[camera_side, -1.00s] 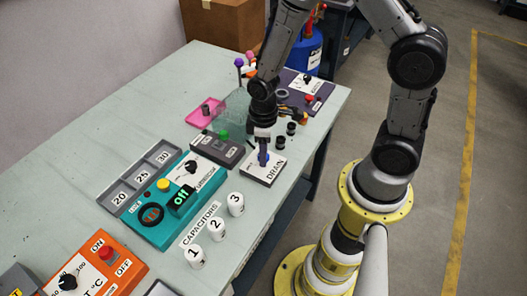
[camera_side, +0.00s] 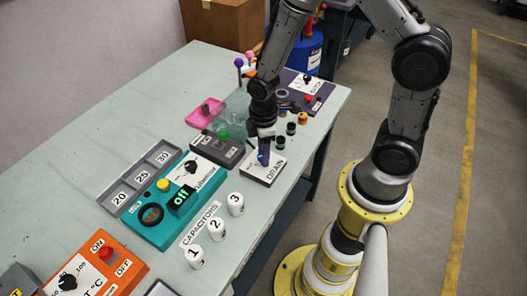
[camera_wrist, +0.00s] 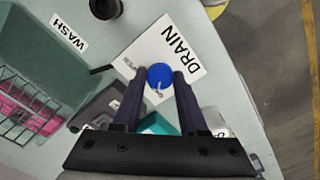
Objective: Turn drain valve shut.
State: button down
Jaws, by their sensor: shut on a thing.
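The drain valve is a white plate marked DRAIN (camera_side: 270,175) with a round blue knob (camera_wrist: 160,74) on it. The plate also shows in the wrist view (camera_wrist: 165,43), with small text beside the knob that looks like OPEN. My gripper (camera_side: 263,162) points down over the plate. In the wrist view its two dark fingers stand either side of the blue knob, shut on it. The fingers hide part of the knob in the side view. A small light mark shows at the knob's lower edge.
A dark box with a green button (camera_side: 223,135) stands close left of the plate. Several small black cylinders (camera_side: 279,142) stand behind it. A teal capacitor tester (camera_side: 178,200) and numbered white capacitors (camera_side: 236,204) are in front. A card marked WASH (camera_wrist: 69,33) lies nearby.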

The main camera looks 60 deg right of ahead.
jog(key=shift+c, duration=2.2)
grip_release()
notch_tip(320, 180, up, 14)
jog(key=shift+f, duration=0.1)
